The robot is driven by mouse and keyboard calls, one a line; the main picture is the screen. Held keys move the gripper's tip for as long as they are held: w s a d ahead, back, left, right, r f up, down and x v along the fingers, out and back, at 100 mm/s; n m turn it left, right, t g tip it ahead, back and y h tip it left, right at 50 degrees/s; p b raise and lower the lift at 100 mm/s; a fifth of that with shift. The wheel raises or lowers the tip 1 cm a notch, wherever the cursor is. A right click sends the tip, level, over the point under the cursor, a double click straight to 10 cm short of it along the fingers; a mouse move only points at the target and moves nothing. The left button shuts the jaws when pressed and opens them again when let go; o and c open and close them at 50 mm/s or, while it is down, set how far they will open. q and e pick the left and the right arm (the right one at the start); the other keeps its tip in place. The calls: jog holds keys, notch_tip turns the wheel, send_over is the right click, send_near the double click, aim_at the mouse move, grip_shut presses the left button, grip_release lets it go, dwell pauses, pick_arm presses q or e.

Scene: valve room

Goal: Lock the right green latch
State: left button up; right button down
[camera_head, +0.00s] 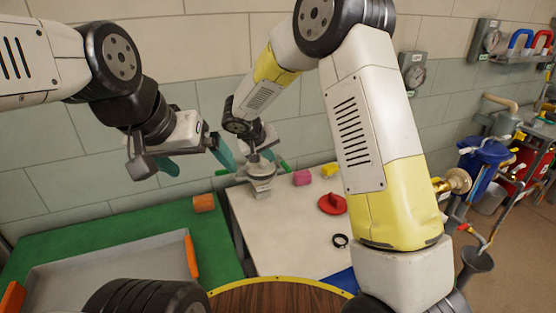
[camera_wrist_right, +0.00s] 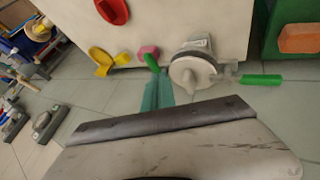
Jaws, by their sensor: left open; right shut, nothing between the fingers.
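A grey round valve-like fixture (camera_head: 262,182) stands at the far edge of the white table. The right green latch (camera_head: 284,164) sticks out on its right side, angled; in the right wrist view this latch (camera_wrist_right: 151,62) shows left of the fixture (camera_wrist_right: 194,68). The other green latch (camera_wrist_right: 260,79) points straight outward on the opposite side. My right gripper (camera_wrist_right: 159,76) is shut and empty, its teal fingertips close to the right latch; contact cannot be told. In the head view its fingers are mostly hidden. My left gripper (camera_head: 194,159) is open and empty, left of the fixture.
On the white table (camera_head: 285,240) lie a pink block (camera_head: 302,177), a yellow piece (camera_head: 330,170), a red disc (camera_head: 332,204) and a black ring (camera_head: 340,240). A green table (camera_head: 215,235) with a grey tray (camera_head: 105,265) and an orange block (camera_head: 204,203) is at left. The tiled wall is close behind.

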aim_at(283, 165)
dwell(0.3)
jog(key=x, duration=1)
